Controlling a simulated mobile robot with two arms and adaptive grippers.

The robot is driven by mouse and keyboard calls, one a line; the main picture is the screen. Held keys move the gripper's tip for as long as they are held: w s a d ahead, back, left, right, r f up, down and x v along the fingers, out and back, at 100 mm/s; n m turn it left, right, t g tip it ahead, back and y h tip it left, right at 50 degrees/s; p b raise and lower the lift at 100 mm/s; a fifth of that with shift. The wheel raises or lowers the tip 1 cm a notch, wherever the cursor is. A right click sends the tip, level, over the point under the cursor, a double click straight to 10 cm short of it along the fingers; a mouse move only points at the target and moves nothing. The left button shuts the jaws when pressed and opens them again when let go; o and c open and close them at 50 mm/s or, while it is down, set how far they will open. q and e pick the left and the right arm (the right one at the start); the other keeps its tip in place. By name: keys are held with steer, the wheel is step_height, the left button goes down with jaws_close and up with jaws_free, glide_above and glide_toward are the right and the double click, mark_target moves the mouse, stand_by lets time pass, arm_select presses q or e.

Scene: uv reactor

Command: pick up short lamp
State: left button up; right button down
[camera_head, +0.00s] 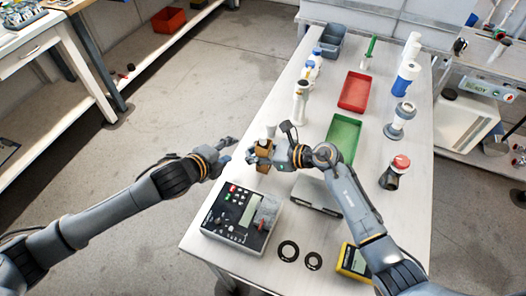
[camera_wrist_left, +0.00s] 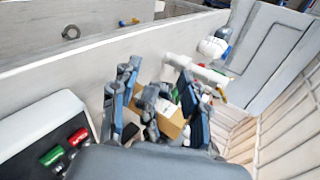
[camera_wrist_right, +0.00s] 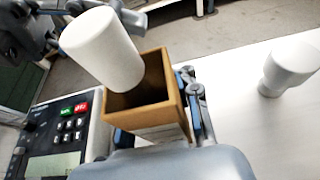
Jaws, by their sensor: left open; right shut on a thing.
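My right gripper (camera_head: 264,150) is shut on an open-topped brown box (camera_wrist_right: 150,98) and holds it near the table's left edge. The box also shows in the left wrist view (camera_wrist_left: 170,118). A white cylinder (camera_wrist_right: 103,48), possibly the short lamp, overlaps the box opening in the right wrist view; I cannot tell whether it is inside. My left gripper (camera_head: 228,150) is open and apart from the box, just left of it. Its fingers (camera_wrist_left: 158,105) frame the box in its wrist view. A white upright object (camera_head: 300,103) stands on the table beyond the box.
A control box (camera_head: 240,218) and two black rings (camera_head: 288,250) lie at the table's near end. Green (camera_head: 343,138) and red (camera_head: 355,92) trays sit beyond. A red-capped bottle (camera_head: 396,173) and a grey-white object (camera_head: 399,120) stand on the right.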

arm_select(q)
steer(key=m+t, duration=0.1)
steer(key=m, duration=0.1)
steer(key=shift+d+m+t, duration=0.25)
steer(key=shift+m+t, duration=0.05)
steer(key=shift+t, duration=0.1)
steer(key=shift+s+d+r+m+t+y, duration=0.1)
steer(key=shift+r+m+t+y, duration=0.25)
steer(key=shift+m, duration=0.45)
steer(key=m+t, duration=0.2)
steer(key=m, duration=0.1)
steer(key=m+t+h, duration=0.2)
steer(key=m+h, duration=0.1)
steer(key=m, duration=0.6)
glide_toward(261, 143)
steer(key=x, duration=0.4)
steer(key=shift+d+f, duration=0.2)
steer(key=shift+d, duration=0.05)
steer(key=x, duration=0.7)
steer(key=shift+a+r, duration=0.2)
jaws_close()
